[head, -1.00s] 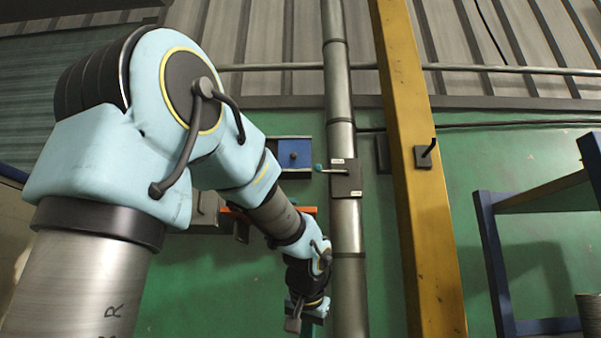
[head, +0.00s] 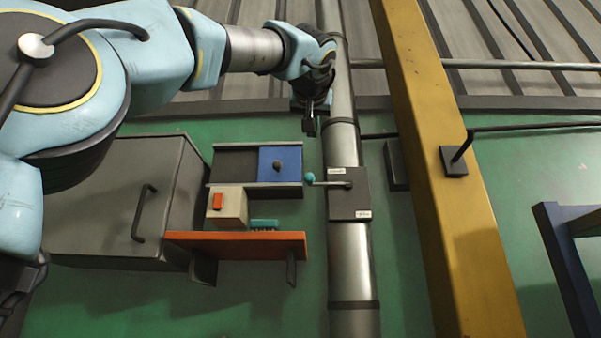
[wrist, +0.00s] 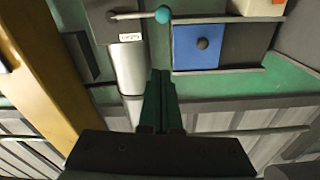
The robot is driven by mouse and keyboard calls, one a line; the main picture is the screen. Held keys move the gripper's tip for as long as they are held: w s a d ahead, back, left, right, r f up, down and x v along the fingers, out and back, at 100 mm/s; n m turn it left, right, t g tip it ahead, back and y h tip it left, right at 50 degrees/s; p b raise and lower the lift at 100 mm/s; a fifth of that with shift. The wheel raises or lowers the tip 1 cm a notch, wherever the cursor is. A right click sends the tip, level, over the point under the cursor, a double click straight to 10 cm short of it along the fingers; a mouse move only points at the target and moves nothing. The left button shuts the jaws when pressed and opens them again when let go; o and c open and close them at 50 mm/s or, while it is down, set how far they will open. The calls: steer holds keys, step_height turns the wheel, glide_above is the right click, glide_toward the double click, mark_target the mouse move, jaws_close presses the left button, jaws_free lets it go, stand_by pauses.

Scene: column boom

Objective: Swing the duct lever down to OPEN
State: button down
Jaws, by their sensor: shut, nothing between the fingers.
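The duct lever (head: 331,184) is a thin rod with a teal ball knob at its left end. It lies roughly level, pointing left from a dark plate (head: 348,206) on the vertical metal duct (head: 350,262). The plate has small white labels above and below the lever; I cannot read them. My gripper (head: 310,126) is above the knob, apart from it, pointing down. In the wrist view the lever (wrist: 140,15) shows at the top, with its teal knob to the right, beyond the tips of my gripper (wrist: 161,75). My gripper is shut and empty.
Left of the duct are a blue sliding panel (head: 285,165), an orange shelf (head: 240,240) holding small items, and a grey cabinet (head: 110,205). A yellow beam (head: 440,190) stands to the right. A blue frame (head: 560,255) is at far right.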

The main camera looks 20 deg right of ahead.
steer(key=shift+r, duration=0.1)
steer(key=w+d+f+p, duration=0.3)
steer(key=w+d+p, duration=0.1)
steer(key=w, duration=0.6)
steer(key=shift+w+f+p, duration=0.15)
steer(key=shift+p, duration=0.2)
steer(key=shift+f, duration=0.1)
